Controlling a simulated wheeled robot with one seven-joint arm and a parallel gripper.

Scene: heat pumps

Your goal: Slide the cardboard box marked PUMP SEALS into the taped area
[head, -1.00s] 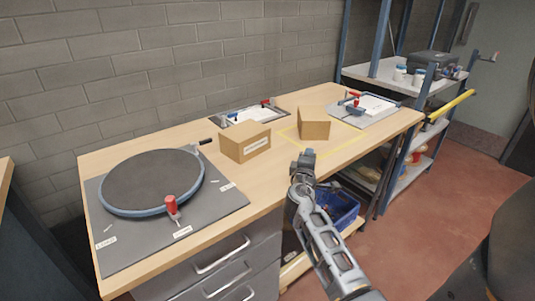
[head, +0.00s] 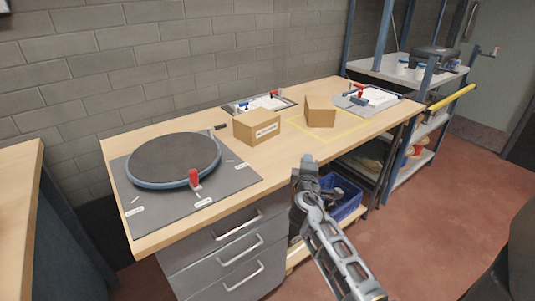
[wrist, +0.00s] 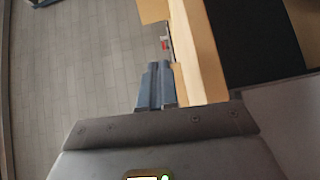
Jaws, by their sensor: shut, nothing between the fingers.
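A second cardboard box (head: 320,112), with no readable marking, stands at the taped outline's back left part. My gripper (head: 307,160) is shut and empty, near the bench's front edge and apart from both boxes. In the wrist view the closed fingers (wrist: 156,85) show beside a pale wooden edge (wrist: 200,60).
A round dark turntable (head: 174,160) on a grey plate takes the bench's left end. Clamp boards stand at the back (head: 260,103) and right (head: 367,99). Drawers (head: 235,245) and a blue crate (head: 346,200) are below. A shelf rack (head: 410,72) stands right.

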